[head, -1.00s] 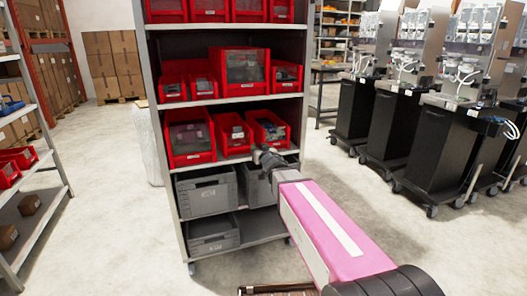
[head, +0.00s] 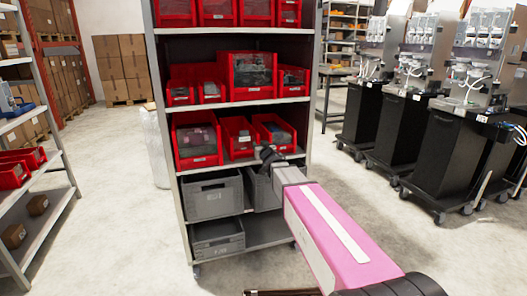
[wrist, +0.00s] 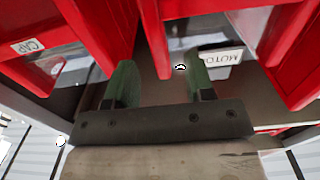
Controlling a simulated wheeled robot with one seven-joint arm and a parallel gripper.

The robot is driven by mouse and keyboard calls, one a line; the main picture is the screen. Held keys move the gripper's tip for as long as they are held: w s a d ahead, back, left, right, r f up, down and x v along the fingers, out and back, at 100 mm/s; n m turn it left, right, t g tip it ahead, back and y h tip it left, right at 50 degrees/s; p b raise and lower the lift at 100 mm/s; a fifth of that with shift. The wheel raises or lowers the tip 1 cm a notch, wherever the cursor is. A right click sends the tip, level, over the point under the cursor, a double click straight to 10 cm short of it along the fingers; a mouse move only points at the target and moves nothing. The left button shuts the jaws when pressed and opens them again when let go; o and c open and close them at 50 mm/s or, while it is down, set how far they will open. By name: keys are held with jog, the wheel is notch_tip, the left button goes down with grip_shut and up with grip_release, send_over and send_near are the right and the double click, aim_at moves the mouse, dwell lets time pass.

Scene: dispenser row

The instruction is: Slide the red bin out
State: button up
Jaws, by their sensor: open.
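Several red bins stand on the shelf rack. In the lower red row of the head view are a large left bin (head: 196,140), a middle bin (head: 238,137) and a right bin (head: 273,132). Which one the task means is not clear. My gripper (head: 266,154) is at that row's shelf edge, by the right and middle bins, partly covering the right one's lower front. In the wrist view my gripper (wrist: 160,84) has its green fingers apart. A red bin wall (wrist: 152,38) shows between them; I cannot tell whether they touch it.
Grey crates (head: 212,195) stand below on the rack (head: 250,158). Dark wheeled dispenser machines (head: 430,150) line the right. Another shelf (head: 40,190) with red bins is at left. The floor (head: 120,240) between is clear.

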jog(key=shift+x, duration=1.4)
